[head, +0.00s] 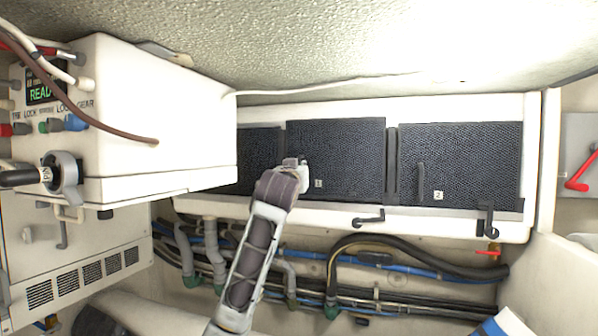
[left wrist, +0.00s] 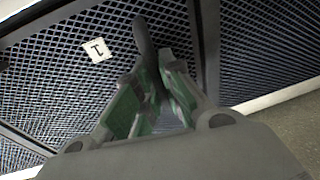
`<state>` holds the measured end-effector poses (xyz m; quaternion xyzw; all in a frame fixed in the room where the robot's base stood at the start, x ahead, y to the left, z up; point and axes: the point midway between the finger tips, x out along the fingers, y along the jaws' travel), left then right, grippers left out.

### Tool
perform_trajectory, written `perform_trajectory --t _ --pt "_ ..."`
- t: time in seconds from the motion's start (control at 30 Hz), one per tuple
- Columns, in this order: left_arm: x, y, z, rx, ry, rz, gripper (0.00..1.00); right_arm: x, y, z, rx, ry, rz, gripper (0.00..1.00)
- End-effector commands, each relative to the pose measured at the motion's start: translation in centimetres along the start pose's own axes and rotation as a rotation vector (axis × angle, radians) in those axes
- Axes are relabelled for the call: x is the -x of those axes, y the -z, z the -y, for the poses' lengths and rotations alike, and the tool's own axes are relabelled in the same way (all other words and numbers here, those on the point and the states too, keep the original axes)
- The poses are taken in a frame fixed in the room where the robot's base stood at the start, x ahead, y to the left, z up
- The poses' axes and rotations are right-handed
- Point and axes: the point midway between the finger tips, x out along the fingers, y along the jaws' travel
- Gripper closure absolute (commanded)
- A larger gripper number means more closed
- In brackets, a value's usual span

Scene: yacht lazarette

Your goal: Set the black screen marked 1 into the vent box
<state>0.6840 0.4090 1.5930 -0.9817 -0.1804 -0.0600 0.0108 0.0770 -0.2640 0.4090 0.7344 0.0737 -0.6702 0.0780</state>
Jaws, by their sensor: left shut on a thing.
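The black mesh screen marked 1 (head: 340,150) is at the middle of the white vent box (head: 455,110). Its top edge sits slightly higher than the neighbouring screens. I cannot tell whether it is flush in its opening. My left gripper (head: 301,168) is in front of its left part. In the left wrist view, the green-padded fingers of my left gripper (left wrist: 153,90) are shut on the screen's dark handle (left wrist: 143,38), with the screen's label 1 (left wrist: 96,49) to the left. The handle is hidden in the head view. My right gripper is not in view.
A screen marked 2 (head: 465,160) fills the right bay; another dark screen (head: 259,150) is at left, partly behind the white control box (head: 150,110). A sideways latch (head: 369,217) and an upright latch (head: 487,218) are on the lower edge. Hoses (head: 410,258) run below.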

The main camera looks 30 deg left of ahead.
Motion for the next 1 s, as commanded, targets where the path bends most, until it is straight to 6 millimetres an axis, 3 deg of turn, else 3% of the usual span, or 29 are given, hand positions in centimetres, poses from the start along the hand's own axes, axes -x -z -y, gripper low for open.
perform_trajectory --t 1.0 --pt "0.2 -1.1 0.0 0.002 0.000 -0.003 1.00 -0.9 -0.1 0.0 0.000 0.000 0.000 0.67"
